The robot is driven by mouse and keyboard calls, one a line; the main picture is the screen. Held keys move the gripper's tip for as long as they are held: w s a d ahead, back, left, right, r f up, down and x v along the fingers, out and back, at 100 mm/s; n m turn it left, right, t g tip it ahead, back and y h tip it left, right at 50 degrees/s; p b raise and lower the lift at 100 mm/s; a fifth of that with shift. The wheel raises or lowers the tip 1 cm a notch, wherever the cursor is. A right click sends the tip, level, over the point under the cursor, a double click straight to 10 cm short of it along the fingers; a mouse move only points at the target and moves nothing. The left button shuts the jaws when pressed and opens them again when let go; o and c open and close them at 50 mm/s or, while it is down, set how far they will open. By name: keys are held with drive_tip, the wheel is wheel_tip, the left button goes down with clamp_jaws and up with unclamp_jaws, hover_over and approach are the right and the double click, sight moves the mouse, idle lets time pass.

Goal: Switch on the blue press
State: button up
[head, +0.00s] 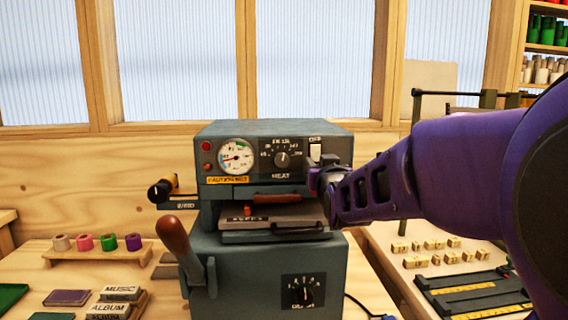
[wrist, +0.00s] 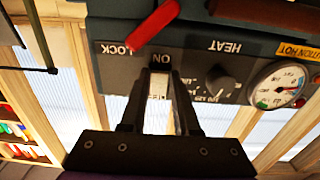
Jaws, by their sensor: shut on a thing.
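The blue press (head: 240,265) is a blue-grey machine on the bench in the head view, with a round gauge (head: 236,157), a HEAT knob (head: 282,159) and a white switch (head: 315,152) at the upper right of its panel. My gripper (head: 322,180) reaches in from the right, at the panel below the switch. In the wrist view, which shows the panel upside down, the gripper (wrist: 162,75) has its fingers on either side of the white switch (wrist: 158,86), closed on it. The ON label is beside the fingertips. The fingers hide the switch's edges.
A red lever marked LOCK (wrist: 153,27) is close to the fingers. A wooden-handled lever (head: 174,238) is at the press's front left. Foil rolls (head: 109,241) stand on a rack at left. Small blocks and a black tray (head: 472,292) lie at right.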

clamp_jaws()
drive_tip(key=shift+f, duration=0.1)
drive_tip(key=shift+w+f+t, duration=0.1)
drive_tip(key=shift+t, duration=0.6)
drive_tip(key=o, duration=0.6)
unclamp_jaws()
